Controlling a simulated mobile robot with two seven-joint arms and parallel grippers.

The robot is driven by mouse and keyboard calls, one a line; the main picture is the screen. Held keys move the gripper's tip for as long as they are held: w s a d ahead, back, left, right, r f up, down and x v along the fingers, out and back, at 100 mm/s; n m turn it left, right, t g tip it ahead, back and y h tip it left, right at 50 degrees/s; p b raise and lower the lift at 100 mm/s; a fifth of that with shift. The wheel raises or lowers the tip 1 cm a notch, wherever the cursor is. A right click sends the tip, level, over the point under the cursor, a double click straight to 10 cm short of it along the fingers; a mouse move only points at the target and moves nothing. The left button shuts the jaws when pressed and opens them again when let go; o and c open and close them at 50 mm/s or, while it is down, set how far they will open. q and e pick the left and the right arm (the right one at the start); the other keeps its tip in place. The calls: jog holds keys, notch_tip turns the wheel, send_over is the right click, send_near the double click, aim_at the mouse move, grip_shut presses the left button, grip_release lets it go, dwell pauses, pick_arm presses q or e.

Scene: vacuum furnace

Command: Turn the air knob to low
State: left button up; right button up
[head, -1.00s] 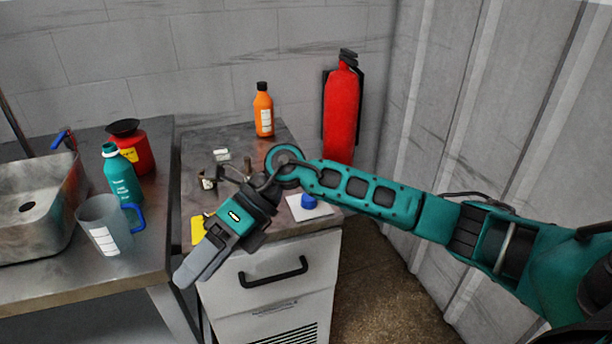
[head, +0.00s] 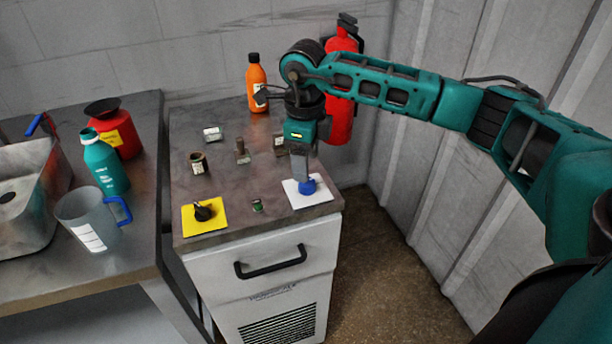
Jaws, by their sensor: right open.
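A blue knob (head: 308,188) sits on a white square plate (head: 318,202) at the right front of the cabinet top. A dark knob (head: 203,212) sits on a yellow square plate (head: 190,228) at the left front. No readable label shows which one is the air knob. My right gripper (head: 302,178) points down right at the blue knob, its fingers covering the knob's back part. It is open, seen edge-on. I cannot tell whether the fingers touch the knob. My left gripper is out of view.
A small green button (head: 257,206) lies between the plates. A dark round control (head: 198,163) and an upright lever (head: 242,152) stand behind. An orange bottle (head: 256,82) and a red extinguisher (head: 340,120) are at the back. A jug (head: 85,215) stands on the left bench.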

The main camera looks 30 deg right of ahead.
aim_at(307, 186)
notch_tip(307, 186, down, 6)
jog(key=shift+w+d+r, duration=0.1)
jog(key=shift+w+r, duration=0.05)
jog(key=shift+c, duration=0.4)
jog(key=c, duration=1)
